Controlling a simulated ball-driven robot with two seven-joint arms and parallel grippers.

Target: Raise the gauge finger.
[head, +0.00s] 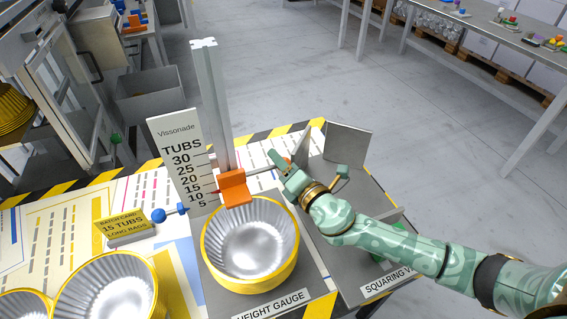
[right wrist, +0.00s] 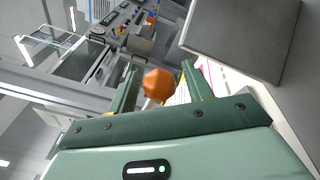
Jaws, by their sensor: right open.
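The gauge finger is an orange block (head: 235,188) on the upright metal post (head: 212,100) of the height gauge. It sits low, beside roughly the 10 to 15 marks of the TUBS scale (head: 182,165), just above the rim of a yellow-rimmed silver tub (head: 250,247). A thin rod runs right from the block towards my right gripper (head: 288,168). In the right wrist view, an orange knob (right wrist: 158,84) shows between the two fingers of the open right gripper (right wrist: 160,72), with gaps on both sides. My left gripper is out of view.
A batch card (head: 122,222) reading 15 TUBS and a blue knob (head: 158,215) are left of the gauge. More tubs (head: 108,290) stand at lower left. Grey upright plates (head: 347,146) of the squaring station are beside my right arm.

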